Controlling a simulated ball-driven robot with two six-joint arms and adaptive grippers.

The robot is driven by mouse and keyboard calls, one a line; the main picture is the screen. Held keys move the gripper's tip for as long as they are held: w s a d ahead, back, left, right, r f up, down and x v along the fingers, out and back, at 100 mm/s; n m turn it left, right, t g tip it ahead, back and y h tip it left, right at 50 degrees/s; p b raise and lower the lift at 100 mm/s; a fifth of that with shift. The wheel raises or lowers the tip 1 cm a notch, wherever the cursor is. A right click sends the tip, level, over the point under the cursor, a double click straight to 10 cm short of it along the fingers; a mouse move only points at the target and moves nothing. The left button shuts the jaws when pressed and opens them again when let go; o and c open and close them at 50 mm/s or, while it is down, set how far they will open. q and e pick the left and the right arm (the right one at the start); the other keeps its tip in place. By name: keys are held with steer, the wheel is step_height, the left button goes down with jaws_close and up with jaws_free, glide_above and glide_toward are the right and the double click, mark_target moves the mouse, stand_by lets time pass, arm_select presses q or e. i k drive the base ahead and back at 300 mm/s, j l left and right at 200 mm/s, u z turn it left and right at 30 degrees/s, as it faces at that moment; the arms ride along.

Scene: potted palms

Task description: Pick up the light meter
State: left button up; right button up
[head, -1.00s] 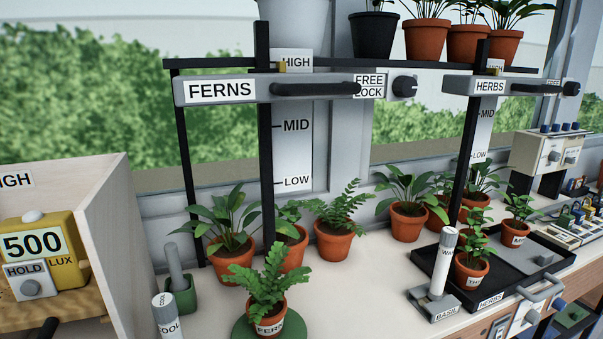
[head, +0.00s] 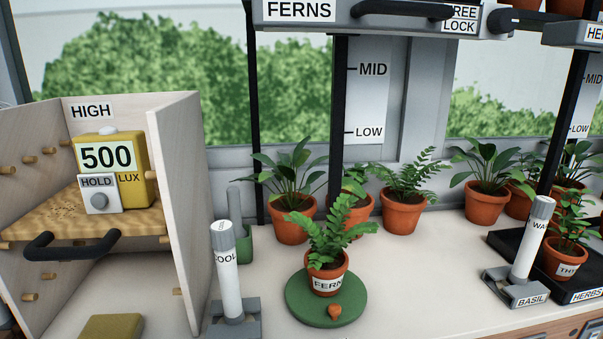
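The light meter (head: 137,170) is a yellow box with a "500" display, a grey HOLD knob panel and the word LUX. It stands upright on a perforated wooden shelf (head: 60,222) inside an open-fronted wooden cabinet at the left of the head view. A HIGH label is on the cabinet's back wall above it. A black handle sits at the shelf's front edge, below the meter. Neither of my grippers shows in the head view.
A white COOL tube (head: 227,275) stands in a grey holder just right of the cabinet (head: 178,190). A potted fern (head: 327,270) stands on a green disc (head: 297,303). Several potted plants line the back. A FERNS bar (head: 380,20) hangs above.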

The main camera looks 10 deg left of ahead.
mark_target(111, 162)
steer(key=u, duration=1.25)
